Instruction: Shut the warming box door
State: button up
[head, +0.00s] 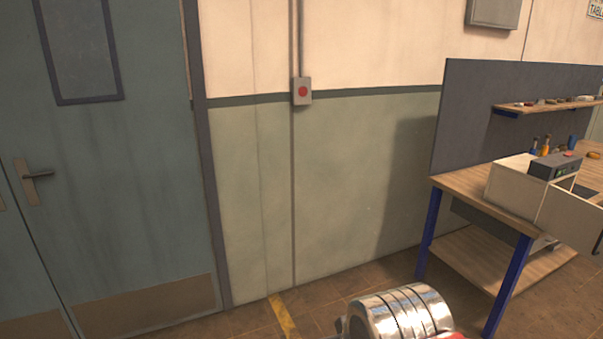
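The warming box (507,183) is a small cream box on the wooden workbench at the right of the head view. A dark control unit with small lights sits on top of it. Its cream door (570,215) appears swung open, standing out from the box toward the right edge of the picture. A dark strip, perhaps a handle, shows at the door's far end. The inside of the box is mostly hidden. My gripper is not in view.
The workbench (480,200) has blue legs, a lower shelf and a dark back panel. A shiny banded metal cylinder (400,312) is at the bottom, before the bench; I cannot tell what it belongs to. A blue-grey door (120,180) is at left. Floor shows between them.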

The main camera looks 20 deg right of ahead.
aim_at(577, 221)
jog(key=i, duration=0.25)
jog(key=z, duration=2.2)
jog(key=k, duration=0.65)
jog(key=u, duration=0.15)
jog(key=i, duration=0.25)
